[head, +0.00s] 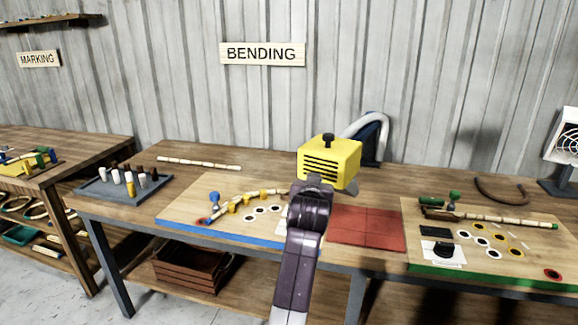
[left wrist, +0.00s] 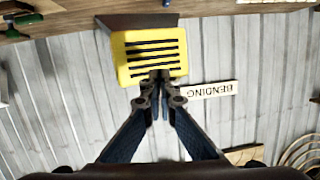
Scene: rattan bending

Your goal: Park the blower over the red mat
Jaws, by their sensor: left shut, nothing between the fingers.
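The blower is a yellow box (head: 330,160) with dark slots and a black knob on top. In the head view it appears beyond my left gripper, up and left of the red mat (head: 367,228). The mat lies flat on the bench, with no blower over its visible part. My left gripper (head: 318,187) is shut and empty, its tips overlapping the blower's lower front edge. In the left wrist view, which is upside down, the shut fingertips (left wrist: 160,78) are at the slotted face of the blower (left wrist: 150,55); contact is unclear. My right gripper is out of view.
A blue-edged board (head: 190,225) with pegs and a rattan piece lies left of the mat. A green-edged board (head: 480,278) with tools lies right. A grey peg tray (head: 95,190) is at the bench's left. A pale curved hose (head: 365,122) stands behind the blower.

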